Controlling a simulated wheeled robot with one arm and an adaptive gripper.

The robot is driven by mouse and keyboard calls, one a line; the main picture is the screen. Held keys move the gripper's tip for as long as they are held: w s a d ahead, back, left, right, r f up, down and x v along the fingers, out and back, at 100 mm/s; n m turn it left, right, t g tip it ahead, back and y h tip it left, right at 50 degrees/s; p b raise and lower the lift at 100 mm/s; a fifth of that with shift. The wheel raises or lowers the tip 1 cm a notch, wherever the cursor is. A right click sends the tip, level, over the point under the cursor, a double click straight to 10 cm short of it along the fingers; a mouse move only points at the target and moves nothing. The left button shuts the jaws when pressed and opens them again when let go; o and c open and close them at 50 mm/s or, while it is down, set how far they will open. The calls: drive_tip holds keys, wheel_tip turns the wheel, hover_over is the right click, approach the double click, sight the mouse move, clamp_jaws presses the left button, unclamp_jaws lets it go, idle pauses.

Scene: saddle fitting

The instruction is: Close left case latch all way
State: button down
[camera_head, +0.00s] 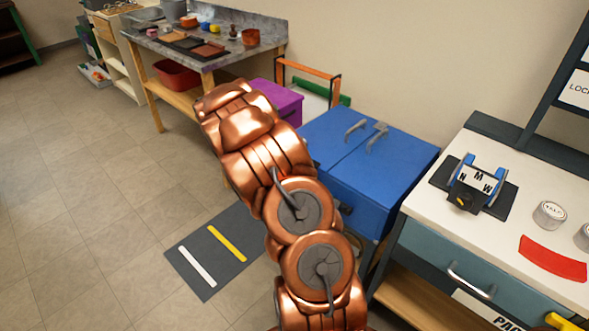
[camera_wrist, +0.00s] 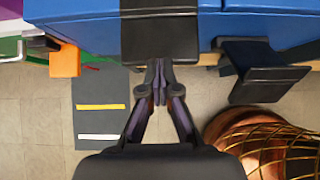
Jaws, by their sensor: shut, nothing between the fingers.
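The blue case (camera_head: 400,160) stands right of my arm in the head view, with two grey handles on its top; its blue front also shows along the top of the wrist view (camera_wrist: 80,12). In the wrist view a broad black latch-like part (camera_wrist: 160,30) lies against the blue front at the centre. A second black latch-like part (camera_wrist: 262,70) sticks out from the front at right. My gripper (camera_wrist: 158,75) is shut and empty, its tips at the lower edge of the centre part; contact is unclear. In the head view my arm hides the gripper.
A dark floor mat (camera_head: 210,268) with yellow and white stripes lies left of my arm. A white-topped bench (camera_head: 430,215) with a drawer stands close at right. An orange block (camera_wrist: 65,62) sits left of my gripper. A purple box (camera_head: 280,98) is behind my arm.

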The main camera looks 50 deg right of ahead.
drive_tip(key=shift+a, duration=0.15)
drive_tip(key=a+r, duration=0.7)
drive_tip(key=a, duration=0.4)
drive_tip(key=shift+w, duration=0.15)
idle(0.5)
